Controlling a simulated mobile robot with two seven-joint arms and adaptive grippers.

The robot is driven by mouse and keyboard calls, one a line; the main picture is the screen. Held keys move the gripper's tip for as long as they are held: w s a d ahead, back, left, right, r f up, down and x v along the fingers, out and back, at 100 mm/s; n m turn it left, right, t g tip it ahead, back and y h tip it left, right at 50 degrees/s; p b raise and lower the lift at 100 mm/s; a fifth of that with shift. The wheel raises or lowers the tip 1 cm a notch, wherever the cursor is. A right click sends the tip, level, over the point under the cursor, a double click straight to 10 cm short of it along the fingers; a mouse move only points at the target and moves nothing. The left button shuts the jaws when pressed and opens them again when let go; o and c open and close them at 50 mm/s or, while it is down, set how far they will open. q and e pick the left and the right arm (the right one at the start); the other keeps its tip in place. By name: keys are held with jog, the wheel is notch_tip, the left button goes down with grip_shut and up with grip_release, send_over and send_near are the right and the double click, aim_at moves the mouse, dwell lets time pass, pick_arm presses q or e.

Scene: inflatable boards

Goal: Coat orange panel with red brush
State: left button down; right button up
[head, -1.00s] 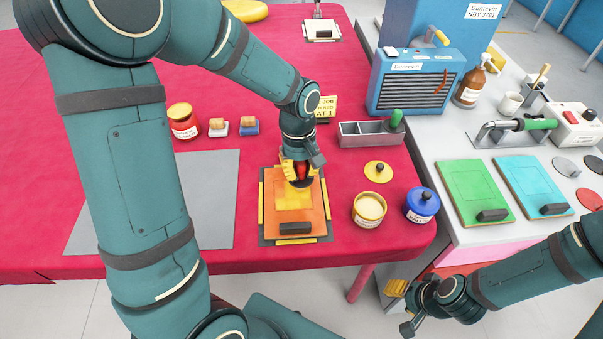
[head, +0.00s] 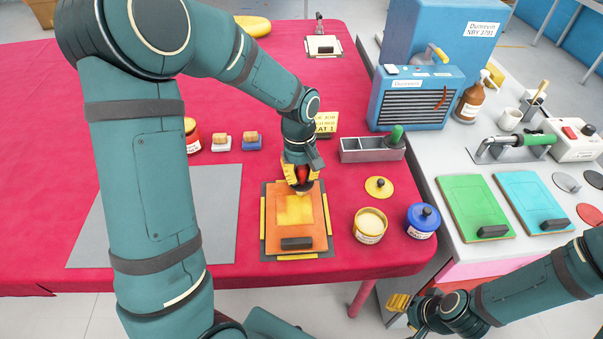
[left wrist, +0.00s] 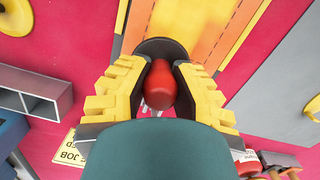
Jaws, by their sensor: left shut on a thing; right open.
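The orange panel (head: 311,241) lies on a dark board with yellow edge strips on the red table. A yellowish coated area (head: 296,209) covers its middle, and a dark block (head: 297,243) sits near its front edge. My left gripper (head: 302,185) is shut on the red brush at the panel's far edge. The brush's red handle (left wrist: 162,85) shows between the yellow fingers in the left wrist view; its bristles are hidden there. An open pot of pale paste (head: 370,224) stands right of the panel. My right gripper (head: 410,305) is open and empty beyond the table's front edge.
A yellow lid (head: 379,187) and a blue pot (head: 422,220) are near the open pot. A grey divided tray (head: 365,154) stands behind. A grey mat (head: 150,222) lies left. Green (head: 474,205) and blue (head: 530,200) panels lie on the side bench.

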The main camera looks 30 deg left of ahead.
pick_arm(q)
jog(key=shift+r+p, duration=2.1)
jog(key=shift+r, duration=0.75)
jog(key=shift+r, duration=0.1)
notch_tip(320, 180, up, 3)
jog(key=p, duration=0.2)
jog(key=shift+p, duration=0.35)
jog(key=shift+w, duration=0.1)
